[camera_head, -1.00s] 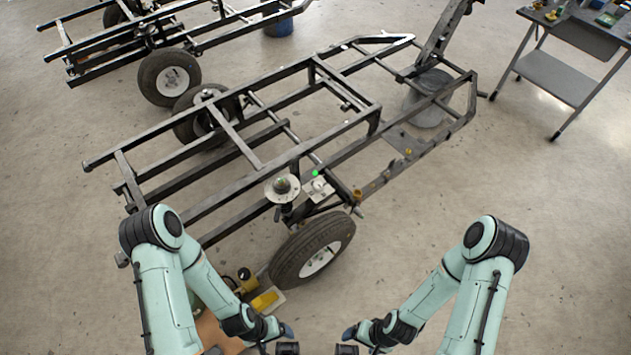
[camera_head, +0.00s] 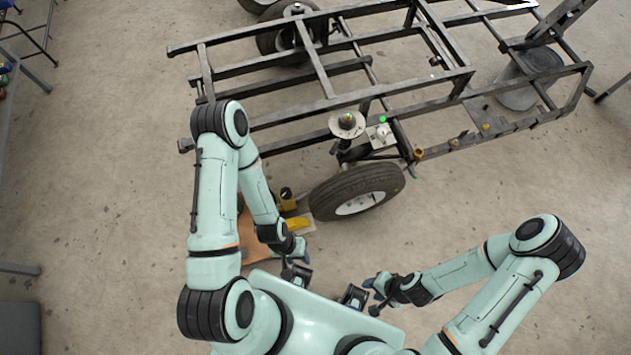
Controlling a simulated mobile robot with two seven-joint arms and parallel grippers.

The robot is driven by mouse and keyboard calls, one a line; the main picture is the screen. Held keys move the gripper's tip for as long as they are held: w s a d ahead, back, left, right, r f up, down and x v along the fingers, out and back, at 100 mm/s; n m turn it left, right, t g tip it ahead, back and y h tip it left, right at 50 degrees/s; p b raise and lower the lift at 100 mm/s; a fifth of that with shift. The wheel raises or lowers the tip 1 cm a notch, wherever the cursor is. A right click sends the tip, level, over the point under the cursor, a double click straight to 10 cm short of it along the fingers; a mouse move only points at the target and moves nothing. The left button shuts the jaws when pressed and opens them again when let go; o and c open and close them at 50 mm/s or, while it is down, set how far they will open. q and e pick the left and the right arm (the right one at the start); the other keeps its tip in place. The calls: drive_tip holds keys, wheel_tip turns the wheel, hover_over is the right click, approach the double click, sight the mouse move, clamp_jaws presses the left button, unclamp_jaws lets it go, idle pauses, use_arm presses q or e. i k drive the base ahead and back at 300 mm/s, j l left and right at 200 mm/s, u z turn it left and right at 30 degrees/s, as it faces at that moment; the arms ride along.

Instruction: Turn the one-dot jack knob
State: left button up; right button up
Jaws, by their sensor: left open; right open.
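A yellow jack-like piece (camera_head: 297,224) lies on the floor at the near left of the trailer wheel, with a dark upright part (camera_head: 287,194) beside it. A small white box with a round knob-like part (camera_head: 381,135) and a green light sits on the trailer frame above the wheel. No dot marks can be made out on either, so I cannot tell which carries the one-dot knob. My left gripper (camera_head: 298,266) is open and empty, below the yellow piece in the picture. My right gripper (camera_head: 370,298) is open and empty, further right. Both are apart from the trailer.
The black trailer frame (camera_head: 335,101) spans the upper picture, with its tyre (camera_head: 355,192) nearest me. A round plate on a post (camera_head: 347,124) stands beside the white box. An orange-brown board (camera_head: 257,238) lies by my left arm. Bare floor is free at the right.

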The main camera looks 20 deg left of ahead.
sight(286, 195)
drive_tip(key=k+j, duration=0.3)
drive_tip(key=j, duration=0.2)
drive_tip(key=k+j+z, duration=0.1)
drive_tip(key=k+j, duration=0.25)
drive_tip(key=j, duration=0.2)
drive_tip(key=k+j, duration=0.3)
drive_tip(key=j, duration=0.2)
drive_tip(key=l, duration=0.55)
drive_tip(key=k+l+u, duration=0.1)
drive_tip(key=l, duration=0.45)
drive_tip(key=i+l, duration=0.15)
drive_tip(key=l, duration=0.2)
drive_tip(key=i+l+u, duration=0.15)
drive_tip(key=l, duration=0.2)
drive_tip(key=i+l, duration=0.15)
drive_tip(key=l, duration=0.2)
drive_tip(key=i+u, duration=0.25)
drive_tip(key=i, duration=0.65)
